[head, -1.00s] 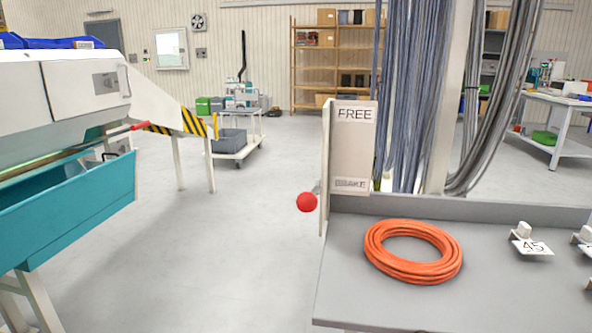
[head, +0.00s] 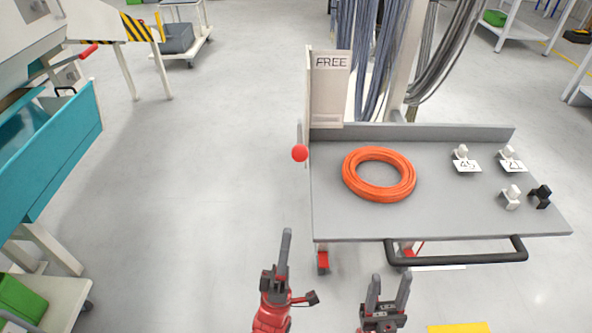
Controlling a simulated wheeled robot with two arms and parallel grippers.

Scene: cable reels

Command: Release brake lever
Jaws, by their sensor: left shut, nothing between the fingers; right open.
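The brake lever shows as a red ball knob (head: 300,153) at the left edge of the grey bench, low beside an upright plate (head: 330,95) marked FREE at its top. The lower part of the plate carries no readable word now. My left gripper (head: 286,235) is shut and empty, pointing up the picture, below the knob and apart from it. My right gripper (head: 387,290) is open and empty, in front of the bench's near edge, to the right of the left one.
An orange cable coil (head: 379,174) lies on the grey bench top (head: 430,215). Numbered white tags (head: 467,165) and small clips (head: 541,197) sit to its right. A black handle bar (head: 455,257) runs along the front. A teal trough (head: 50,140) stands left; the floor between is clear.

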